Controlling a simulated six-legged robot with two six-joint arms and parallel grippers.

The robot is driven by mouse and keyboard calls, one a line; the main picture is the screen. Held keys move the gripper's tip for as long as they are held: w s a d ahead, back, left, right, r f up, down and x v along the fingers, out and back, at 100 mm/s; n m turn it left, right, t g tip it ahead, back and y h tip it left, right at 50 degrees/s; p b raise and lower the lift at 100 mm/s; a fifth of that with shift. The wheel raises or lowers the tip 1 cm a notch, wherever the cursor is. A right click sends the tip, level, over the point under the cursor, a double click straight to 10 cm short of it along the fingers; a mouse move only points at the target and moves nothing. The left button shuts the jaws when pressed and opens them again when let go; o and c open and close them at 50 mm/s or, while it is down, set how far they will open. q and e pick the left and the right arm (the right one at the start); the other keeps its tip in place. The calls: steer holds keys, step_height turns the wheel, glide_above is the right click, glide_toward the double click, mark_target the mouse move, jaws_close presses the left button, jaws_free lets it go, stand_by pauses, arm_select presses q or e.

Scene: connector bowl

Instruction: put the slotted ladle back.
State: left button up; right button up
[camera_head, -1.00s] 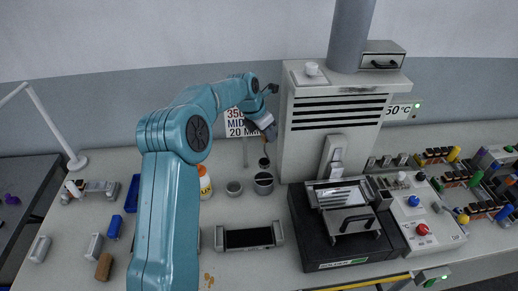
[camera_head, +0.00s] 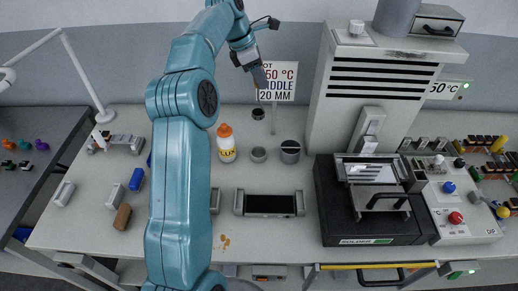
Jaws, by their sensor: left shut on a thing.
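My left gripper (camera_head: 259,76) is shut on the slotted ladle, which hangs below it on a thin stem. The ladle's small dark bowl (camera_head: 258,113) is in the air or in front of the bench's back part; I cannot tell its exact height. Below it are a small grey cup (camera_head: 259,155) and a larger grey pot (camera_head: 290,152) with a dark inside. The ladle's bowl is apart from both in the picture. The slots are too small to see. My right gripper is not in view.
An orange-capped bottle (camera_head: 226,143) stands close to my left arm. A black-topped tray (camera_head: 270,203) lies in front of the cups. The solder pot (camera_head: 375,225) and a tall vented cabinet (camera_head: 370,95) are at the right. A sign (camera_head: 278,82) stands behind the ladle.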

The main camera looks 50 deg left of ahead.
mark_target(259, 112)
arm_select(q)
step_height(259, 112, down, 14)
steer(key=shift+r+b, duration=0.2)
steer(key=shift+b, duration=0.35)
steer(key=shift+w+f, duration=0.15)
steer(key=shift+f, duration=0.55)
step_height(259, 112, down, 4)
steer(key=shift+r, duration=0.1)
steer(key=shift+f, duration=0.25)
steer(key=o, duration=1.1)
steer(key=shift+c, duration=0.2)
